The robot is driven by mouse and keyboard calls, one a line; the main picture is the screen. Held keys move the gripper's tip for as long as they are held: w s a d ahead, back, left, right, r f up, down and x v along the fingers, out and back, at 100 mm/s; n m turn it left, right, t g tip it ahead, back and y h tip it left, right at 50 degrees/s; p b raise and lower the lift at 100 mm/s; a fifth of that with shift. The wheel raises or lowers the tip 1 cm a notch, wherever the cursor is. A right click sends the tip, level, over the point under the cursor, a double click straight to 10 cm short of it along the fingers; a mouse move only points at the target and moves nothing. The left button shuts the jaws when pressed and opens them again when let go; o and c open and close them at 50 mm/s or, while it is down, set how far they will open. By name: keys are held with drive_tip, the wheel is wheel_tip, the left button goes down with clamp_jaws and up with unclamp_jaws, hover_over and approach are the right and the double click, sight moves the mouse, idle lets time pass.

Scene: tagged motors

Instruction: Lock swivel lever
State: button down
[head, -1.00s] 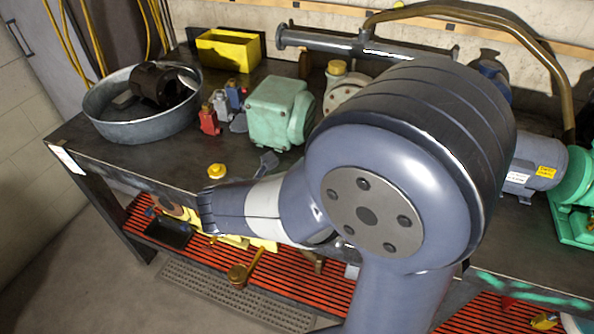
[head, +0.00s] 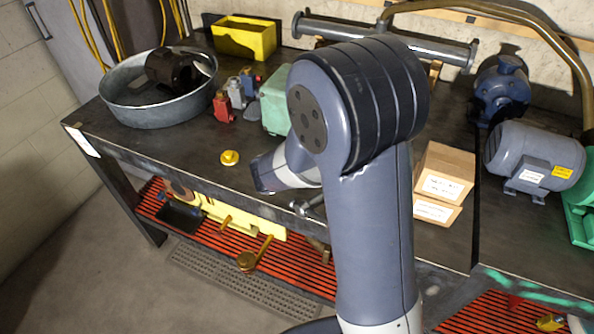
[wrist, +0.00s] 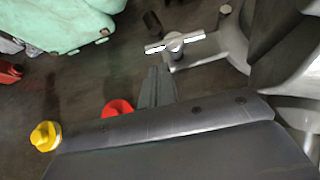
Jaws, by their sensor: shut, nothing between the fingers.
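In the wrist view a grey metal bar with pale ends crosses a round boss (wrist: 174,42) beside a larger grey casting (wrist: 232,45). It looks like a lever, but I cannot tell whether it is the swivel lever or locked. My gripper (wrist: 158,72) is shut and empty, its fingers together just below the bar. A small gap seems to separate them, though depth is unclear. In the head view my arm covers most of this spot and hides the fingertips. A small grey handle (head: 308,206) shows at the bench's front edge below my wrist.
A yellow cap (head: 229,157) sits near the bench (head: 155,150) edge; a red round thing (wrist: 117,108) lies beside my gripper. A green housing (head: 274,100) stands behind, a metal pan (head: 150,113) at left. Cardboard boxes (head: 443,172) and a blue-grey motor (head: 535,155) stand right.

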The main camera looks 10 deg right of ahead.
drive_tip(key=shift+w+d+r, duration=0.1)
drive_tip(key=shift+w+d, duration=0.15)
drive_tip(key=shift+w, duration=0.15)
drive_tip(key=shift+w+a+m+g+h+p, duration=0.15)
drive_tip(key=shift+w+m+g+h+p, duration=0.3)
drive_tip(key=shift+m, duration=0.45)
drive_tip(key=shift+r+m+g+h+p, duration=0.1)
drive_tip(key=shift+m+g+h+p, duration=0.3)
drive_tip(key=shift+m+g+h, duration=0.1)
drive_tip(key=shift+w+m+g+h+p, duration=0.55)
drive_tip(key=shift+w+m+g+p, duration=0.1)
drive_tip(key=shift+m, duration=0.45)
drive_tip(key=m+g, duration=0.1)
drive_tip(key=m, duration=0.1)
drive_tip(key=w+m+g+h+p, duration=0.1)
drive_tip(key=g, duration=0.1)
drive_tip(key=shift+w+m, duration=0.1)
drive_tip(key=shift+m, duration=0.3)
drive_tip(key=m+g, duration=0.1)
drive_tip(key=w+d+m+g, duration=0.1)
drive_tip(key=m+g, duration=0.1)
drive_tip(key=shift+w+m, duration=0.15)
drive_tip(key=shift+m, duration=0.15)
drive_tip(key=shift+w+d, duration=0.55)
drive_tip(key=shift+d, duration=0.2)
drive_tip(key=shift+w+d, duration=0.1)
drive_tip(key=shift+d, duration=0.1)
